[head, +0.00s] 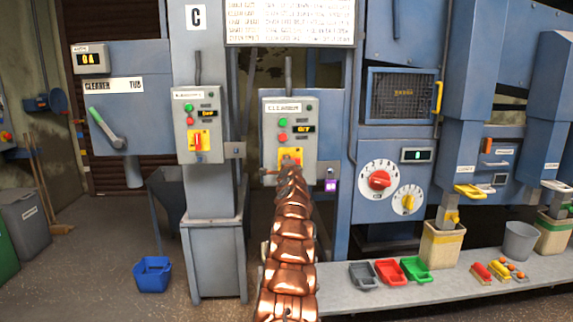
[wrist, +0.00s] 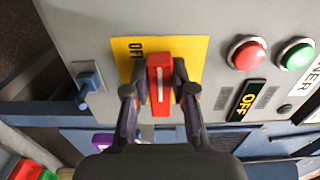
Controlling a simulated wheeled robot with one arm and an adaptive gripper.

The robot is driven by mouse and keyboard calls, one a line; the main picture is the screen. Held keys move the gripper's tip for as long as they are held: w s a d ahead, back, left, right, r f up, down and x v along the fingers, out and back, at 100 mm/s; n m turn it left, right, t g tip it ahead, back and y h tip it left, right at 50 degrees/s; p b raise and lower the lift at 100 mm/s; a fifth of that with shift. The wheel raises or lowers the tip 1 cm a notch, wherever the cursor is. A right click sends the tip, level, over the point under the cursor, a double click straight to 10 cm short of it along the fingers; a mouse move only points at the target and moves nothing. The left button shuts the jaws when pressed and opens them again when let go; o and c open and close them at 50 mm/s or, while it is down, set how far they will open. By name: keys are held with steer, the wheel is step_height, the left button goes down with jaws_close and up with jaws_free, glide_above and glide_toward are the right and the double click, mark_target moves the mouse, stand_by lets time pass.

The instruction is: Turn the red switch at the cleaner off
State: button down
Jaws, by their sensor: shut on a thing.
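The cleaner control box (head: 299,118) stands in the middle of the head view, with a small display (head: 303,129) reading OFF. Its red switch (wrist: 160,78) sits on a yellow plate (wrist: 196,48) in the wrist view. The handle's white line runs up and down that picture, which is crosswise on the box. The letters OFF show on the plate beside the handle. My gripper (wrist: 160,92) has one finger on each side of the handle and is shut on it. In the head view my arm hides most of the switch.
A red button (wrist: 246,53), a green button (wrist: 297,55) and the OFF display (wrist: 246,100) lie beside the switch. Another control box (head: 199,124) stands left; a bench (head: 345,300) with trays is right.

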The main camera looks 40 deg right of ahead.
steer(key=c, duration=1)
jaws_free()
steer(key=shift+o, duration=0.2)
steer(key=shift+a, duration=0.15)
steer(key=v, duration=0.7)
steer(key=shift+s, duration=0.2)
stand_by(0.8)
